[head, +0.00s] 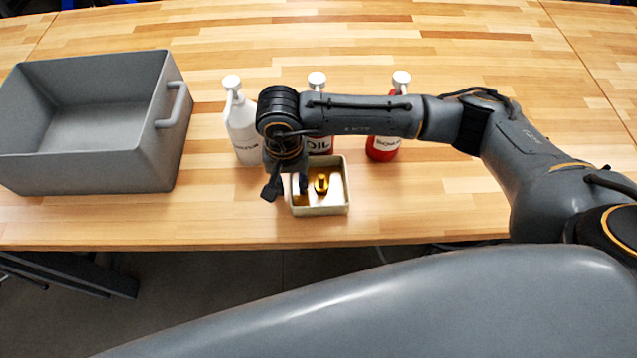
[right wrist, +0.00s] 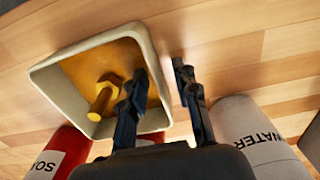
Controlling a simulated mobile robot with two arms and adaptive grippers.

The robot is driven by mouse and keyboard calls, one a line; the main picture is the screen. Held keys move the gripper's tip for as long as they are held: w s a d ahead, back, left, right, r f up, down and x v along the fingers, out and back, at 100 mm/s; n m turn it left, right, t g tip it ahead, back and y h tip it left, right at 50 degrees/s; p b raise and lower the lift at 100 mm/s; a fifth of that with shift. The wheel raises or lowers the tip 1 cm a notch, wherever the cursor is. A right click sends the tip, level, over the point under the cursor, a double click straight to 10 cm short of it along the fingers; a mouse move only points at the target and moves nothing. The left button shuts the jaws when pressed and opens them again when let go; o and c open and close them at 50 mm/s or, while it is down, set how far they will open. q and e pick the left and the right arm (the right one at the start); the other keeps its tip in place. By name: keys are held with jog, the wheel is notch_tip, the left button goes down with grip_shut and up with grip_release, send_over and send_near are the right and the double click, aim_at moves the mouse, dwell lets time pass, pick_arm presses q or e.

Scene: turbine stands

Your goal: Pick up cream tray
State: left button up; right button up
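The cream tray (head: 321,211) is a small square box near the table's front edge. A gold bolt (head: 321,183) stands inside it; the tray also shows in the right wrist view (right wrist: 90,45). My right gripper (head: 287,187) is open at the tray's left side in the head view. In the right wrist view its fingers (right wrist: 160,72) are on either side of one tray wall, one over the inside and one outside. I cannot tell whether they touch the wall. My left gripper is not in view.
A white WATER bottle (head: 241,125), a red OIL bottle (head: 318,84) and another red bottle (head: 383,148) stand behind the tray. My right arm partly covers them. A large grey bin (head: 95,170) stands on the left. The table right of the tray is clear.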

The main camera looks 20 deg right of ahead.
grip_shut()
jog(key=shift+r, duration=0.1)
jog(key=shift+r, duration=0.35)
jog(key=s+a+r+b, duration=0.1)
jog(key=s+r+b, duration=0.5)
jog(key=s+r, duration=0.6)
jog(key=shift+s, duration=1)
jog(key=shift+a, duration=0.1)
